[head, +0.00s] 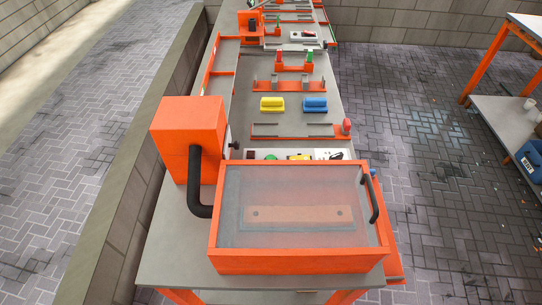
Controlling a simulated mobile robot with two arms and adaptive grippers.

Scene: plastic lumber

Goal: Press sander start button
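An orange machine with a framed, see-through cover (298,205) stands at the near end of the long grey bench. A tan strip or plank (297,217) shows under the cover. A black hose (197,185) joins it to an orange housing (187,130) on the left. I cannot tell for sure that this is the sander. No start button can be clearly made out on it. Behind it, a pale panel (300,154) carries small dark, green and yellow parts, partly hidden by the cover frame. Neither of my grippers is in view.
A yellow block (272,104) and a blue block (315,104) lie farther along the bench. Beyond stands an orange fixture (294,68) with red and green parts. A second table (528,24) is at the right, with a blue container (531,158).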

